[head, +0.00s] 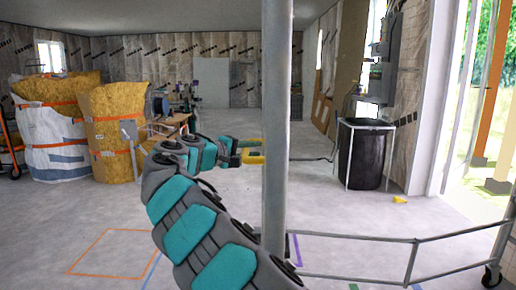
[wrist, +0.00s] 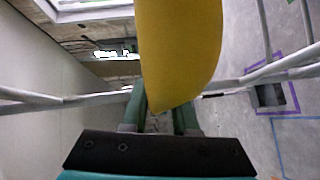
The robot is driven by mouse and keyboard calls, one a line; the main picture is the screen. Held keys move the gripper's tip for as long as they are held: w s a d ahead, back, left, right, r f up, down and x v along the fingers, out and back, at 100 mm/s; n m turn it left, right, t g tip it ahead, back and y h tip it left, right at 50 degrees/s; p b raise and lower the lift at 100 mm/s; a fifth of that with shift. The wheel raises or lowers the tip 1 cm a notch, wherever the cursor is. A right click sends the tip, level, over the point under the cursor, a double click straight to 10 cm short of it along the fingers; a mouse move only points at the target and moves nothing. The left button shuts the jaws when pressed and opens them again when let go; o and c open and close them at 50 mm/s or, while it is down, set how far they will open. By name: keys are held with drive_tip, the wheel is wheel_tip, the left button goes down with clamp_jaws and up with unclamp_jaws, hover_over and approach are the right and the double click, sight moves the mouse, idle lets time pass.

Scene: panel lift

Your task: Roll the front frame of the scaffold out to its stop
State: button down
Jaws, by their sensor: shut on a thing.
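My gripper (head: 238,150) is out ahead at the end of my arm, left of a thick grey upright pole. It is shut on a yellow piece (head: 252,159), partly hidden behind the pole in the head view. In the wrist view the yellow piece (wrist: 180,45) is large and close, its lower end between my green fingers (wrist: 160,118). The grey tubular scaffold frame (head: 345,279) runs low across the right front, with a caster (head: 491,277) at its right end. In the wrist view, grey tubes (wrist: 60,103) pass on both sides of the yellow piece.
The grey upright pole (head: 276,110) stands close in front of the camera. An orange floor outline (head: 108,232) lies left. A black bin (head: 362,155) stands at the right wall, with a small yellow thing (head: 400,199) on the floor nearby. Bulk bags (head: 52,130) stand left; the middle floor is clear.

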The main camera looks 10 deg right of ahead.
drive_tip(key=shift+w+a, duration=0.1)
drive_tip(key=shift+a, duration=0.1)
drive_tip(key=c, duration=0.9)
unclamp_jaws()
drive_tip(key=shift+o, duration=1.1)
drive_tip(key=v, duration=0.7)
drive_tip(key=shift+s+a+b, duration=0.25)
drive_tip(key=shift+a+b, duration=0.05)
drive_tip(key=shift+b, duration=0.05)
drive_tip(key=shift+s, duration=0.1)
